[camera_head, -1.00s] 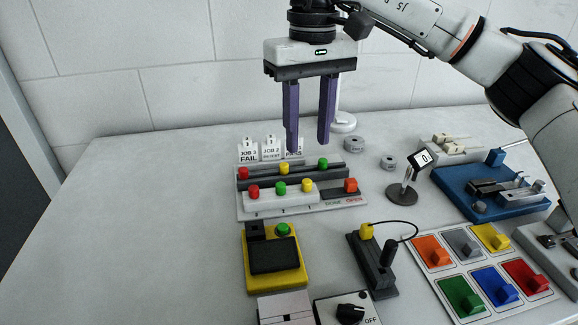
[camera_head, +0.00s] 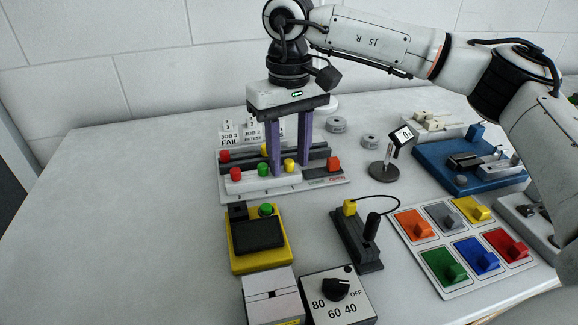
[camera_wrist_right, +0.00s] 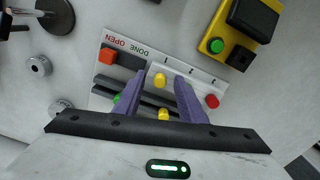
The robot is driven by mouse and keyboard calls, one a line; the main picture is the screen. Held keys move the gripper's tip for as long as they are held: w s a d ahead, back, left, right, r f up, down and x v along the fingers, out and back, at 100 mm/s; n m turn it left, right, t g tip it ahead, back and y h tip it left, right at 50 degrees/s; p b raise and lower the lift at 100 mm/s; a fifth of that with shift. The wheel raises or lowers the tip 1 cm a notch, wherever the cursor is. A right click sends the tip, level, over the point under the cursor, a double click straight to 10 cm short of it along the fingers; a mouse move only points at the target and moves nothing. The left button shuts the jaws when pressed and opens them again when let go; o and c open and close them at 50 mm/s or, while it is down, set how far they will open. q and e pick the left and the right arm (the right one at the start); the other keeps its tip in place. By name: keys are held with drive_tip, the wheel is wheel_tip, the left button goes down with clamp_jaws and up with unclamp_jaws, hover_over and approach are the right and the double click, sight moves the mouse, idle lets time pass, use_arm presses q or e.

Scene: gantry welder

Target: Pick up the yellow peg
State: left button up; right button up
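A pegboard (camera_head: 322,183) holds two rows of coloured pegs. Its front row has a red peg (camera_head: 236,174), a green peg (camera_head: 262,168) and a yellow peg (camera_head: 290,167). A second yellow peg (camera_head: 264,149) stands in the back row. My right gripper (camera_head: 289,171) points down over the board, its purple fingers open. The front yellow peg shows between the fingertips in both views; in the right wrist view it is here (camera_wrist_right: 160,78). Contact cannot be told. The fingers hide the back green peg in the head view. My left gripper is out of view.
Job signs (camera_head: 229,138) stand behind the board, an orange block (camera_head: 333,163) at its right end. A yellow device (camera_head: 259,240) is in front, a dark lever box (camera_head: 360,240) and a small stand (camera_head: 380,172) to the right. The table's left side is clear.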

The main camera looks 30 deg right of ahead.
drive_tip(key=shift+c, duration=0.2)
clamp_jaws()
drive_tip(key=shift+r, duration=0.1)
